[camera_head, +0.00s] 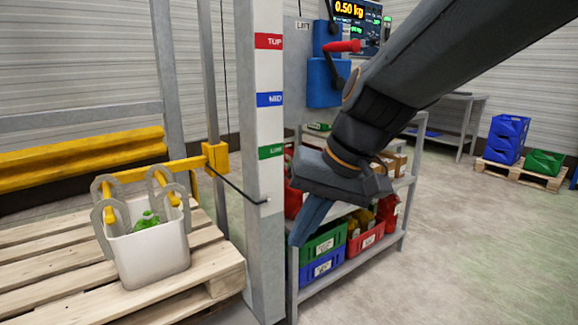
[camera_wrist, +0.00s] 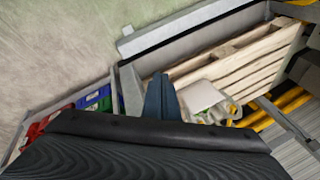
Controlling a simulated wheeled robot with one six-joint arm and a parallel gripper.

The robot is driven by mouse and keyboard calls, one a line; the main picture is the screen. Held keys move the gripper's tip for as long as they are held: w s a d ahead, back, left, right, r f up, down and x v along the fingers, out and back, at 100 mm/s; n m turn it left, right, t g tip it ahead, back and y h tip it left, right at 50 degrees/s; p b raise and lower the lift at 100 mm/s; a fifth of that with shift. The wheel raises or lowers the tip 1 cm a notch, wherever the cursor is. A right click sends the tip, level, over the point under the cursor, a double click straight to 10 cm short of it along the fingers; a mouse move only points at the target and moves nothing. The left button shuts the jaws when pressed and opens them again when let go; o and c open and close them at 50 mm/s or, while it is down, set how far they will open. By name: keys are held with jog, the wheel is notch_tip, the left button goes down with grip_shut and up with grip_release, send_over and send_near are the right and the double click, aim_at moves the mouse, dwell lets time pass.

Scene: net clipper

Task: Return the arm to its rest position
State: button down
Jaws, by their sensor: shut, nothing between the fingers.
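My arm (camera_head: 400,90) reaches in from the upper right in the head view. My gripper (camera_head: 305,228) points down and to the left, in front of the shelf rack and right of the white post. Its blue-grey fingers are together with nothing between them. In the wrist view my gripper (camera_wrist: 160,95) also shows shut, with the floor, pallet and crates beyond it.
A white bin (camera_head: 150,258) with green contents stands on a wooden pallet (camera_head: 60,275), with grey hooks on a yellow frame around it. A post (camera_head: 262,190) carries red, blue and green labels. A rack (camera_head: 350,262) holds crates.

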jog(key=s+d+f+n+g+h, duration=0.25)
jog(key=s+d+f+h, duration=0.2)
jog(key=s+f, duration=0.65)
jog(key=d+r+m+p, duration=0.2)
jog(key=d+r+p, duration=0.4)
jog(key=p, duration=0.5)
jog(key=s+d+r+m+p, duration=0.1)
jog(key=d+r+m+p, duration=0.1)
jog(key=d+r+p, duration=0.4)
notch_tip(320, 180, up, 5)
jog(key=p, duration=0.5)
jog(key=shift+d+p, duration=0.35)
jog(key=shift+p, duration=0.05)
